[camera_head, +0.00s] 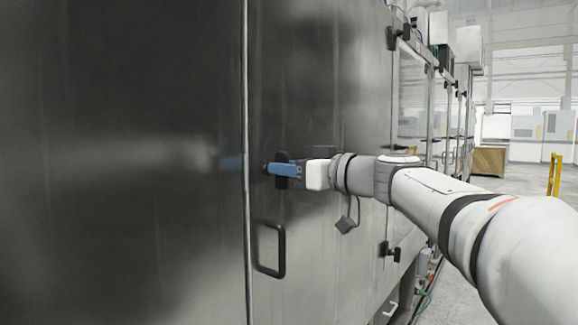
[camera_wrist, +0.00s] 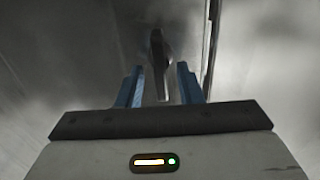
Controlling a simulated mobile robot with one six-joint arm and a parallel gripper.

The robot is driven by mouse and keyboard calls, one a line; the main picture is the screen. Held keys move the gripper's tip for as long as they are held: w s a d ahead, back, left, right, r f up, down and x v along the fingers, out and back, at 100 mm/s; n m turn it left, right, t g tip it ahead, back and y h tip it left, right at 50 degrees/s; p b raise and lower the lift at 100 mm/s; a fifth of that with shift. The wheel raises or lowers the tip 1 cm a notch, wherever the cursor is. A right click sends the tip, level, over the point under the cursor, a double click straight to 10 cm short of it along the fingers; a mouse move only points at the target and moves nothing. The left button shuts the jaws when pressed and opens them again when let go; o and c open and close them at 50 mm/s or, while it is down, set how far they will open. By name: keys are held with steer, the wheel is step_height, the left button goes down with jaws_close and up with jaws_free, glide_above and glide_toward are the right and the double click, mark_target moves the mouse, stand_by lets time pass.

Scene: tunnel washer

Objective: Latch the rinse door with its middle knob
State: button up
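The rinse door (camera_head: 345,75) is a shiny steel panel, shut against the steel wall along a vertical seam. Its dark middle knob (camera_wrist: 158,62) shows in the wrist view between the two blue fingers of my gripper (camera_wrist: 160,85), with a gap on each side. The gripper is open around the knob.
A black pull handle (camera_head: 270,250) sits on the door below my gripper. A yellow post (camera_head: 554,175) stands far right. The floor at the right is largely free.

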jaws_close()
stand_by(0.3)
steer(key=m+b, duration=0.2)
steer(key=m, duration=0.4)
steer(key=m+b, duration=0.1)
steer(key=m, duration=0.5)
steer(key=m+b, duration=0.2)
steer(key=m, duration=0.3)
steer(key=shift+w+d+f+m+b, duration=0.2)
steer(key=shift+w+f+m+b, duration=0.1)
steer(key=shift+f+m, duration=0.1)
stand_by(0.6)
